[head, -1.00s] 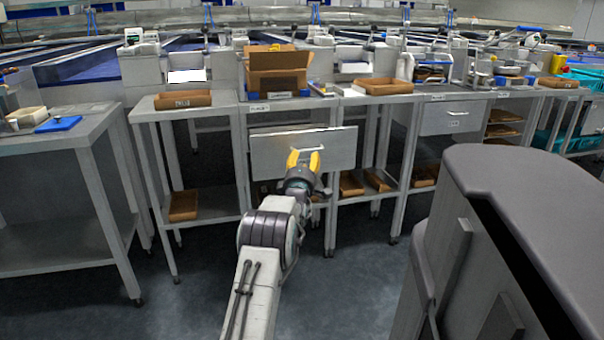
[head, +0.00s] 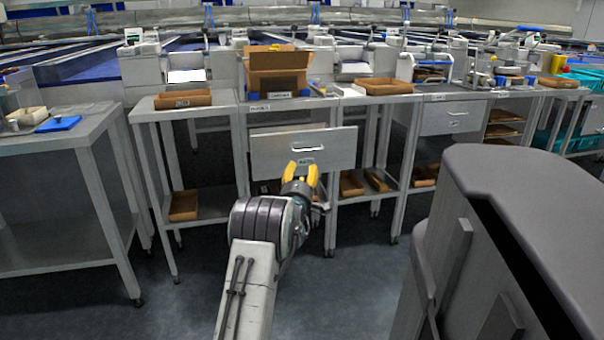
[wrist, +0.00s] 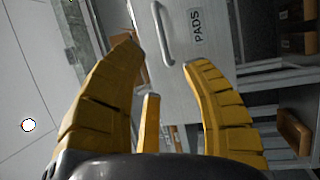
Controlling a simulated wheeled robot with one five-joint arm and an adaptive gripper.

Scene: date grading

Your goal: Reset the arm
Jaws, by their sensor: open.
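My gripper (head: 300,172) has yellow fingers and is in front of the drawer, below its handle, in the head view. In the wrist view the fingers of my gripper (wrist: 165,75) are spread apart with nothing between them. The grey drawer (head: 265,155) sticks out from the middle bench. Its bar handle (head: 307,148) is apart from the fingers. The handle (wrist: 163,35) and a "PADS" label (wrist: 197,25) also show in the wrist view.
A large cardboard box (head: 278,70) and shallow brown trays (head: 183,99) stand on the benches. Another brown tray (head: 184,206) lies on a lower shelf. A side table (head: 60,140) stands at left. The floor (head: 170,300) in front of the benches is clear.

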